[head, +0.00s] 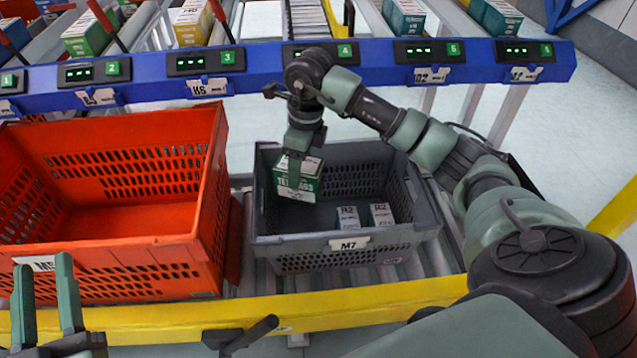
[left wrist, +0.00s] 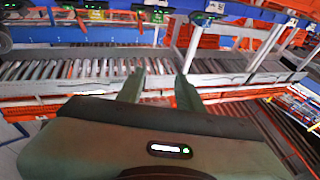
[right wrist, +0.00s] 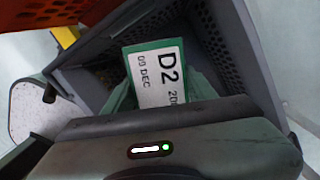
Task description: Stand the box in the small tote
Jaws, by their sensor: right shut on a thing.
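The green and white tea bags box (head: 298,181) is in the left part of the small grey tote (head: 345,243), marked M7. My right gripper (head: 298,160) reaches down into the tote from above and is shut on the box. In the right wrist view the box (right wrist: 158,75) shows its white D2 label, with the grey tote's walls (right wrist: 85,75) around it. The head view does not show clearly whether the box touches the tote floor. My left gripper (head: 48,300) is open and empty at the lower left, in front of the orange tote; its fingers (left wrist: 157,85) stand apart in the left wrist view.
Two small grey boxes (head: 364,217) stand in the tote's front right part. A large, empty-looking orange tote (head: 130,245) stands close on the left. A blue rail (head: 260,62) with numbered displays runs behind, and a yellow rail (head: 370,299) in front.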

